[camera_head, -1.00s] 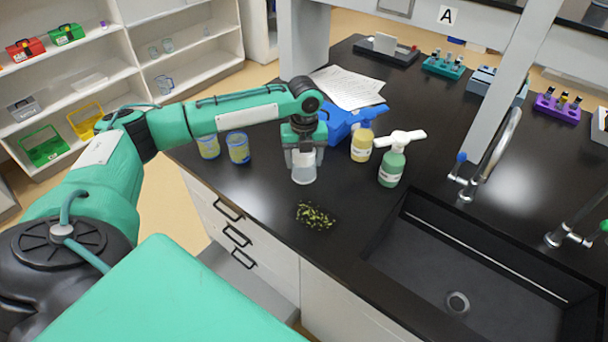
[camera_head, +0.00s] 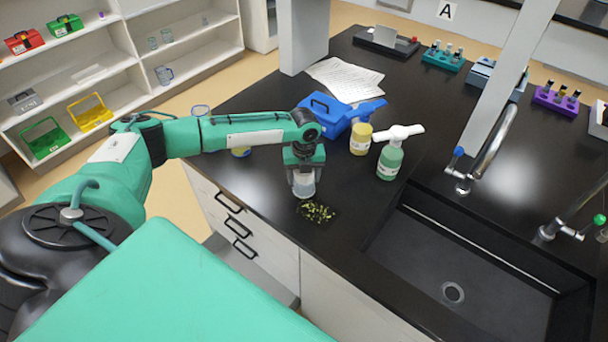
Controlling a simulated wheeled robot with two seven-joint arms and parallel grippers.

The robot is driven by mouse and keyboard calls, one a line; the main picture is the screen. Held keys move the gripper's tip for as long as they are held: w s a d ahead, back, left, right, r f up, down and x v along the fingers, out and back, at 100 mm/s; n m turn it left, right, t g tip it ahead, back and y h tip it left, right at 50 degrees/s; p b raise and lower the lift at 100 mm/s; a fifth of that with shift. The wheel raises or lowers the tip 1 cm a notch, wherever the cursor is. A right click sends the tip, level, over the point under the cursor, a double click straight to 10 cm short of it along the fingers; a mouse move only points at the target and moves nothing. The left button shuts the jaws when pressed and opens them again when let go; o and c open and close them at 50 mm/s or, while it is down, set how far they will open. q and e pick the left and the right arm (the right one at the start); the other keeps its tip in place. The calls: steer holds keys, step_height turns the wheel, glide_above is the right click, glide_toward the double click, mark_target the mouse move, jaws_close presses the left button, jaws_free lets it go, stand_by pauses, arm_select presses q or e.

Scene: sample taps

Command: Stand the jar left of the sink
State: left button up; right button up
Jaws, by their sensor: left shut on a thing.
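My left gripper (camera_head: 303,172) points down and is shut on a small whitish translucent jar (camera_head: 304,188). The jar is upright, close to the counter's front edge and just behind a patch of green-yellow bits. I cannot tell whether its base touches the counter. The dark sink (camera_head: 455,275) is to the right of the jar, with a stretch of bare black counter between them. My right gripper is not in view.
The green-yellow bits (camera_head: 317,211) lie in front of the jar. A green spray bottle (camera_head: 390,155), a yellow bottle (camera_head: 361,139) and a blue toolbox (camera_head: 325,113) stand behind it. A faucet (camera_head: 485,155) rises behind the sink. Papers (camera_head: 345,79) lie farther back.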

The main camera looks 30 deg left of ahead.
arm_select(q)
steer(key=o, duration=1)
steer(key=shift+f, duration=0.1)
step_height(320, 180, up, 12)
steer(key=b, duration=0.3)
